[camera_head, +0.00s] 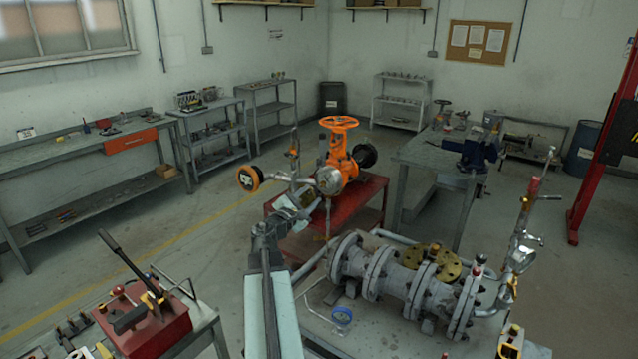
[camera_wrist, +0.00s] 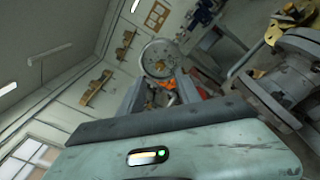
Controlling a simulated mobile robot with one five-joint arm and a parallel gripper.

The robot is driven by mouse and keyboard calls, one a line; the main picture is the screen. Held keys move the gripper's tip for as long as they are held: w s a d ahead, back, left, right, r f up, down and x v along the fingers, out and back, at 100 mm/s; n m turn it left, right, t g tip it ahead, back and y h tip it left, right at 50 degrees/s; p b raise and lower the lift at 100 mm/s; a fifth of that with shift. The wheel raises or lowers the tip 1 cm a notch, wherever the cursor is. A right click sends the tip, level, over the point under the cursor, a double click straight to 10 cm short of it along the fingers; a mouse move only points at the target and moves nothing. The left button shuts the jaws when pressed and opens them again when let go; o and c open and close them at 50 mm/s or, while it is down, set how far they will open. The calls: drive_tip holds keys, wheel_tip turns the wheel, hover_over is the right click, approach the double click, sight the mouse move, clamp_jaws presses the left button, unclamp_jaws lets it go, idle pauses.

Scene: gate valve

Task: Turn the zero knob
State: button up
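I cannot pick out the zero knob for certain in either view. An orange gate valve (camera_head: 340,155) with an orange handwheel (camera_head: 340,123) stands on a red bench (camera_head: 365,208). An orange-rimmed round gauge (camera_head: 249,178) is on a pipe to its left. A grey round flange (camera_head: 328,180) is on the valve's near side and appears to be the disc (camera_wrist: 159,58) in the wrist view. My gripper (camera_head: 312,198) is just in front of this flange. In the wrist view my gripper's fingers (camera_wrist: 159,92) stand apart, with nothing visibly held between them.
A red tool box (camera_head: 145,325) is at the near left. A vise bench (camera_head: 435,150) stands right of the valve. Floor at left is clear.

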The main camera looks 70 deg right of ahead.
sight(322, 185)
drive_tip(key=d, duration=0.5)
drive_tip(key=s+d, duration=0.1)
drive_tip(key=d, duration=0.1)
drive_tip(key=shift+d, duration=0.4)
drive_tip(key=shift+a, duration=0.1)
clamp_jaws()
